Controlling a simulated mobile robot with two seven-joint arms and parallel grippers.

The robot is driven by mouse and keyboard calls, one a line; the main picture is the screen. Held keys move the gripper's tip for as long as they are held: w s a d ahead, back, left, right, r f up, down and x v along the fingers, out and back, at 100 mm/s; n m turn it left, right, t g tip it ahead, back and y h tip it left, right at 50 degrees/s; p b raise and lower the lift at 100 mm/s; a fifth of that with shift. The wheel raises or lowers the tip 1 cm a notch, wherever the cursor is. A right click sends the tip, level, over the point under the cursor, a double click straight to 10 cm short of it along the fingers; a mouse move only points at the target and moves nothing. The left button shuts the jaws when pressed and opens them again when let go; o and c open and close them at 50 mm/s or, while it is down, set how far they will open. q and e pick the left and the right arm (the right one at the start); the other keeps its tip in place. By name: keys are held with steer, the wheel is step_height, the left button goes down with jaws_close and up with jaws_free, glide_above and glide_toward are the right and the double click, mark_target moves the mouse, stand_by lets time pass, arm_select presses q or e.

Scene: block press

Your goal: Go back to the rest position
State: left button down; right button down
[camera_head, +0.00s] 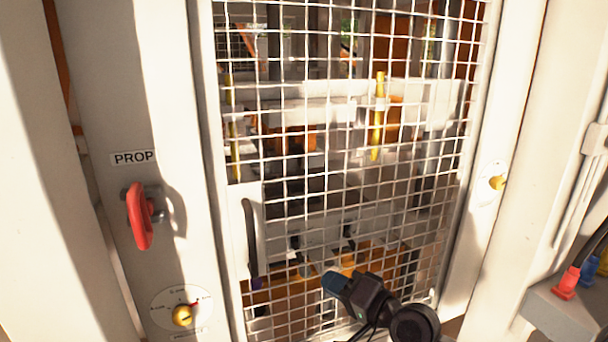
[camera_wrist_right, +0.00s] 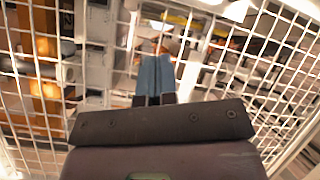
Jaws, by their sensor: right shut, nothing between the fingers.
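My right gripper (camera_head: 336,284) shows in the head view at the lower middle, in front of the wire mesh guard (camera_head: 345,170) of the press. Its blue fingertips are shut with nothing between them. In the right wrist view the shut blue fingers (camera_wrist_right: 154,78) point toward the mesh, with the press parts behind it. I cannot tell whether the fingertips touch the wires. My left gripper is not in view.
Left of the mesh, a white post bears a PROP label (camera_head: 134,157), a red handle (camera_head: 139,216) and a yellow selector knob (camera_head: 182,315). Another yellow knob (camera_head: 497,183) is on the right post. A grey box with coloured connectors (camera_head: 566,284) stands at the lower right.

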steer(key=s+d+f+n+t+h, duration=0.5)
steer(key=d+f+h, duration=0.4)
steer(key=d+f, duration=0.45)
steer(key=s+d+f+g+h, duration=0.2)
steer(key=s+d+f, duration=0.2)
steer(key=s, duration=0.5)
steer(key=s+d+f+g+h, duration=0.2)
steer(key=s+d+f, duration=0.2)
steer(key=s+f, duration=0.5)
steer(key=shift+s+d+f+m+g+h, duration=0.2)
steer(key=shift+s+m+g+h, duration=0.15)
steer(key=shift+s, duration=0.45)
